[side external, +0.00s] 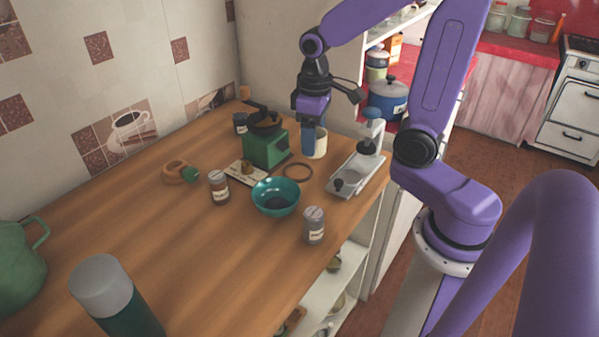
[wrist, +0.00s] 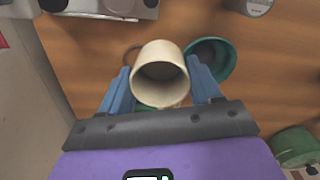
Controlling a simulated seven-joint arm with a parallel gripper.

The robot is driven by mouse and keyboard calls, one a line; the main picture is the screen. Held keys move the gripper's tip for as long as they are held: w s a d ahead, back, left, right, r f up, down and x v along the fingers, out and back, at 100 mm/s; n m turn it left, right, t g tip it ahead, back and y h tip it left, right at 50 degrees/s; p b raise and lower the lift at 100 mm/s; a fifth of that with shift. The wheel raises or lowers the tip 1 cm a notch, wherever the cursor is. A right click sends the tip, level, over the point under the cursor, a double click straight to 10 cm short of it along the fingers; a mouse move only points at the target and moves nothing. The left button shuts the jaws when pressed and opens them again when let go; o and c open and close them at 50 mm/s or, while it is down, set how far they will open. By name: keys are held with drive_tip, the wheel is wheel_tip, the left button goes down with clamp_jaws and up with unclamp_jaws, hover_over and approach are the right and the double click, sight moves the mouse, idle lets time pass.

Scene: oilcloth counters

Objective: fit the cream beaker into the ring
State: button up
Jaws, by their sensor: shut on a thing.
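The cream beaker (side external: 321,146) is between the blue fingers of my gripper (side external: 314,142), which is shut on it. In the wrist view the beaker (wrist: 160,60) shows its open mouth toward the camera, with a finger of my gripper (wrist: 158,80) on each side. I cannot tell whether the beaker touches the counter.
A teal bowl (side external: 276,196), a brown jar (side external: 219,187) and a grey-lidded jar (side external: 314,226) stand near the ring. A green grinder (side external: 265,148) is left of my gripper, and a metal stand (side external: 358,172) is to its right.

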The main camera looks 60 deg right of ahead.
drive_tip(key=s+d+r+n, duration=0.1)
drive_tip(key=s+d+n, duration=0.15)
drive_tip(key=s, duration=0.45)
drive_tip(key=w+f, duration=0.3)
drive_tip(key=w, duration=0.1)
drive_tip(key=w+d+f, duration=0.1)
drive_tip(key=w+f, duration=0.2)
drive_tip(key=w, duration=0.2)
drive_tip(key=w+f, duration=0.3)
drive_tip(key=w, duration=0.1)
drive_tip(key=shift+w+d+f, duration=0.1)
drive_tip(key=shift+w+d, duration=0.15)
drive_tip(key=shift+w+f, duration=0.2)
drive_tip(key=shift+f, duration=1.6)
drive_tip(key=shift+f, duration=0.1)
drive_tip(key=o, duration=1.1)
